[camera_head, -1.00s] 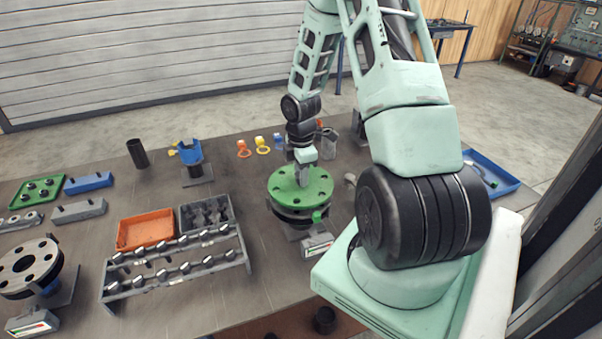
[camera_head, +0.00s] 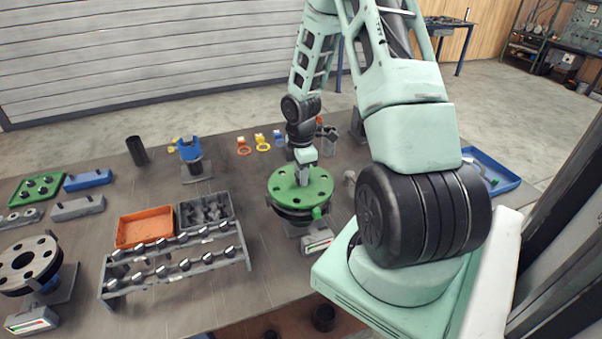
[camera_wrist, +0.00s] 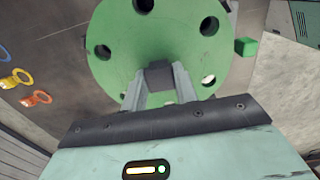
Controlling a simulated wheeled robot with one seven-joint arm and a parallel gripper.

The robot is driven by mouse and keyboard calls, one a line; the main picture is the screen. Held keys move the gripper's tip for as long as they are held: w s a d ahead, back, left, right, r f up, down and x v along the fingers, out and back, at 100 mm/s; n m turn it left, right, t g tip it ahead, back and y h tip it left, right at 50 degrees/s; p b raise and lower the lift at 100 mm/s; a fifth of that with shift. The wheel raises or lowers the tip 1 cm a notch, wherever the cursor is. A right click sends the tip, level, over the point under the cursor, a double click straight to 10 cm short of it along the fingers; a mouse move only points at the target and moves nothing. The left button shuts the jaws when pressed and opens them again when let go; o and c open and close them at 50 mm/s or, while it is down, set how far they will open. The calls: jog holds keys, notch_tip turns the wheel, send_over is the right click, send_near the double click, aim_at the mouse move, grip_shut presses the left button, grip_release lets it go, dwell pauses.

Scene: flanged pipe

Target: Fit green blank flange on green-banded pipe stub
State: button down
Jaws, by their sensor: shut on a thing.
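The green blank flange (camera_head: 316,190) is a round disc with several bolt holes. It sits on or just above the dark flange of the pipe stub (camera_head: 292,215); I cannot tell whether the faces fully touch. My gripper (camera_head: 302,180) points down at the flange's middle and is shut on its dark central knob, which shows between the fingers in the wrist view (camera_wrist: 159,74). The green flange also fills the upper wrist view (camera_wrist: 130,45). A small green tab (camera_head: 317,213) shows at the stub's front right. The stub's band is mostly hidden under the disc.
A bolt rack (camera_head: 175,270), an orange tray (camera_head: 146,228) and a grey tray (camera_head: 207,212) stand left of the stub. Another flanged pipe (camera_head: 28,262) stands at the far left. Coloured ring tags (camera_head: 262,147) lie behind. A blue tray (camera_head: 490,172) lies right, past my arm.

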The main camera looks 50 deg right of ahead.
jog(key=shift+f, duration=0.4)
dwell(0.4)
jog(key=c, duration=1)
grip_release()
notch_tip(320, 180, up, 26)
jog(key=p, duration=0.7)
jog(key=shift+r+p, duration=0.2)
jog(key=shift+p, duration=0.2)
